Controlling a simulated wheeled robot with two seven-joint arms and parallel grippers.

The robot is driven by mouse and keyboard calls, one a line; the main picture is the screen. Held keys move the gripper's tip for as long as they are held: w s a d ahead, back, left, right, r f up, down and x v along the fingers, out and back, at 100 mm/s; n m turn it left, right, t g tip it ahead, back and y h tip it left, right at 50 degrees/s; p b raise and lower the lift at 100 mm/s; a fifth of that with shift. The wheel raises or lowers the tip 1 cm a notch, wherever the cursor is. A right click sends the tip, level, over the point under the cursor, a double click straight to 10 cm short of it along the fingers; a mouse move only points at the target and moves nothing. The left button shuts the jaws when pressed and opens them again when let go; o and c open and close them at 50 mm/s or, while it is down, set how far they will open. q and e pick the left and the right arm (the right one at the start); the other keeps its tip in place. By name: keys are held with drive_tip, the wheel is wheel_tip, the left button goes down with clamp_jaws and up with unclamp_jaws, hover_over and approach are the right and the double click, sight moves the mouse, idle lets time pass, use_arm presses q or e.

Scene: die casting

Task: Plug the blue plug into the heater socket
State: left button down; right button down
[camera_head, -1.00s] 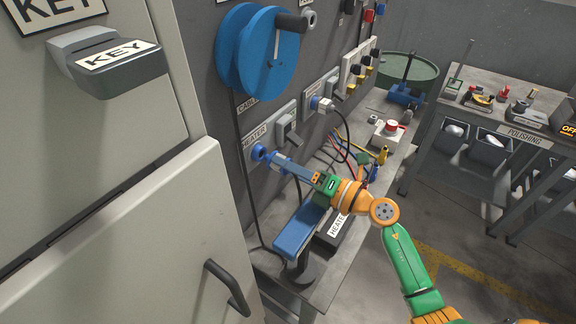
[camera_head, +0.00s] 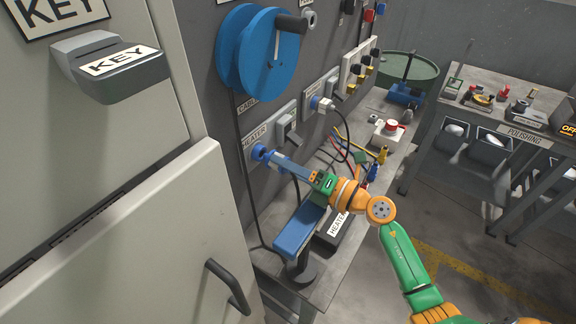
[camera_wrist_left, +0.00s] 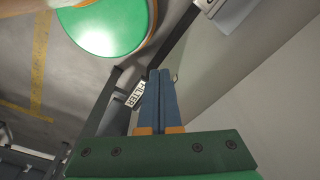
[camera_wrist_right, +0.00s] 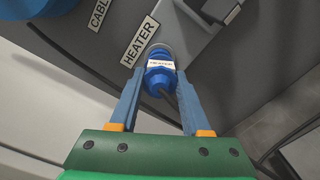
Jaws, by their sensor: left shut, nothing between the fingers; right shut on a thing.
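My right gripper (camera_wrist_right: 158,105) is shut on the blue plug (camera_wrist_right: 158,82), which has a white label and a cable trailing off it. In the head view, the right gripper (camera_head: 287,164) holds the plug up against the wall under the HEATER label. The heater socket (camera_head: 259,152) is the round blue fitting there. In the right wrist view, the plug's front meets the round socket, part of which it hides; I cannot tell how deep it sits. My left gripper (camera_wrist_left: 160,75) is shut and empty in the left wrist view, and I do not see it in the head view.
A second socket with a plug (camera_head: 321,104) is farther along the wall. A blue cable reel (camera_head: 262,50) hangs above. A bench (camera_head: 335,262) below holds a HEATER-labelled box, cables and a red button. A pale cabinet (camera_head: 120,240) fills the left side.

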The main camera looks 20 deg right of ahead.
drive_tip(key=shift+x, duration=1.2)
drive_tip(key=shift+c, duration=1.4)
unclamp_jaws()
drive_tip(key=shift+s+d+f, duration=0.1)
drive_tip(key=shift+s+d, duration=0.1)
drive_tip(key=b+v, duration=0.1)
drive_tip(key=v, duration=0.5)
drive_tip(key=shift+s+b, duration=0.3)
drive_tip(key=shift+b, duration=0.1)
drive_tip(key=shift+d, duration=0.1)
